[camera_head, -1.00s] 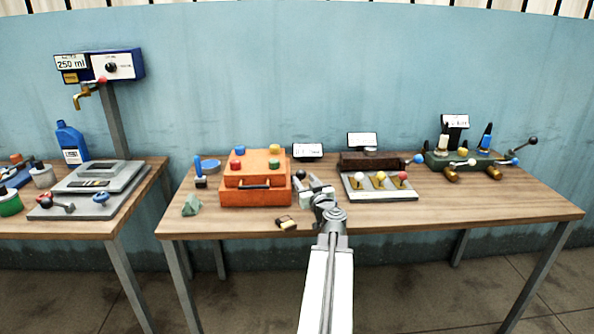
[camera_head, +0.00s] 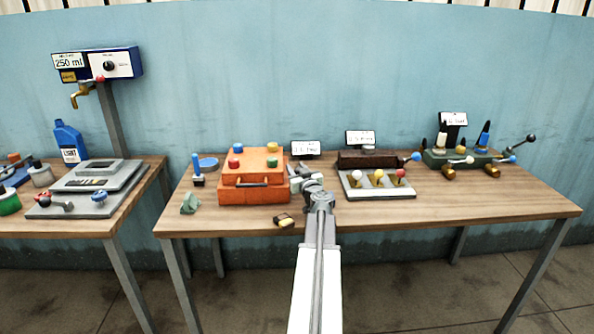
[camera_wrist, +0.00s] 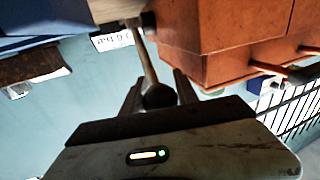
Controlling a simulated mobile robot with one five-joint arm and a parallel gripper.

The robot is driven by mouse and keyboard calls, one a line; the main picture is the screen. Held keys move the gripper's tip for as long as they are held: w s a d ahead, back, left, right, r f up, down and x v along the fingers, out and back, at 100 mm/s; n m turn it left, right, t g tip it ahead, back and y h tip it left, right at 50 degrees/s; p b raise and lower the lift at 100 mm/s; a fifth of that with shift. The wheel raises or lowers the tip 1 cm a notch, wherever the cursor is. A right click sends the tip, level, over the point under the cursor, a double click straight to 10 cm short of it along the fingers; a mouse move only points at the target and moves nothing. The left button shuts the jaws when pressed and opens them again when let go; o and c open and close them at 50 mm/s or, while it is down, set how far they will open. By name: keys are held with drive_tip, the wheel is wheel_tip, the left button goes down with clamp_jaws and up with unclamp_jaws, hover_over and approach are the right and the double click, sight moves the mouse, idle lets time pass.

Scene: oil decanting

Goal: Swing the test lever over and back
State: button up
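A lever with a dark ball knob (camera_wrist: 158,96) shows in the wrist view. Its pale rod runs up the picture to a dark joint on a light-coloured part. My gripper (camera_wrist: 160,84) has its two fingers apart, one on either side of the ball; I cannot tell whether either touches it. In the head view my gripper (camera_head: 303,178) is over the table, just right of the orange box (camera_head: 254,194). There my arm hides most of the lever and its base.
The orange box (camera_wrist: 225,40) stands close beside my gripper. A board (camera_head: 378,194) with several coloured-knob levers is to the right, before a dark brown block (camera_head: 366,161). A small yellow-and-black piece (camera_head: 284,219) lies at the front edge. Bare wood (camera_head: 480,207) is at front right.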

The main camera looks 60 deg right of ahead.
clamp_jaws()
drive_tip(key=shift+d, duration=0.1)
idle(1.0)
